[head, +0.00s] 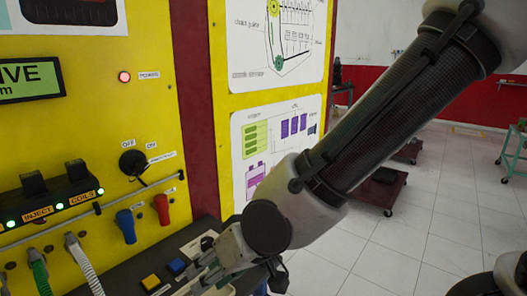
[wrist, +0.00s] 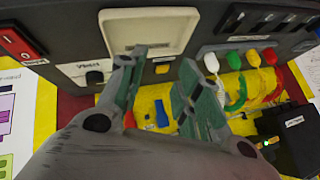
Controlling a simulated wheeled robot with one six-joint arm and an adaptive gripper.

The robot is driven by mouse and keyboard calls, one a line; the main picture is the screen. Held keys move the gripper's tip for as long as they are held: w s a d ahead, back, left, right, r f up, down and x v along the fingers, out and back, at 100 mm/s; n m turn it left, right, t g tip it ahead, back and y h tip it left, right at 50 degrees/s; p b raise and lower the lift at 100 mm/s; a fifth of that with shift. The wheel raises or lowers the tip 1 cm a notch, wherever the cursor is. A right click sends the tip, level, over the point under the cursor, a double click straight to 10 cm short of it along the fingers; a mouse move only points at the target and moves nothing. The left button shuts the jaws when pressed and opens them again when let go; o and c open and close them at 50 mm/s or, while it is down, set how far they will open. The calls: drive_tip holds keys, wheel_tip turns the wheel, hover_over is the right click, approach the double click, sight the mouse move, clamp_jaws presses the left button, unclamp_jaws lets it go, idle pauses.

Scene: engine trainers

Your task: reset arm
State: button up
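My arm reaches down from the upper right in the head view, in front of the yellow engine trainer panel (head: 190,100). My gripper (head: 203,272) is low, over the dark ledge (head: 115,272) at the panel's foot. A pale recessed tray (wrist: 150,28) lies beyond the fingertips. Whether the fingers touch anything is unclear.
Blue (head: 126,226) and red (head: 161,208) handles hang on the panel, left of my gripper. A yellow button (head: 150,282) and a blue button (head: 177,266) sit on the ledge. Striped hoses (head: 84,264) run at the left. Open tiled floor (head: 400,235) lies to the right.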

drive_tip(key=w+d+r+h, duration=0.2)
drive_tip(key=w+d+h, duration=0.1)
drive_tip(key=d, duration=1)
drive_tip(key=w+d+r+h, duration=0.3)
drive_tip(key=d, duration=1)
drive_tip(key=s+d+r+m+t+h, duration=0.1)
drive_tip(key=d+r+m, duration=0.2)
drive_tip(key=d, duration=0.7)
drive_tip(key=s+d+r+m+t, duration=0.1)
drive_tip(key=d+r+m, duration=0.2)
drive_tip(key=d, duration=0.7)
drive_tip(key=shift+r+m+h, duration=0.35)
drive_tip(key=shift+m+h, duration=0.05)
drive_tip(key=shift+m, duration=0.5)
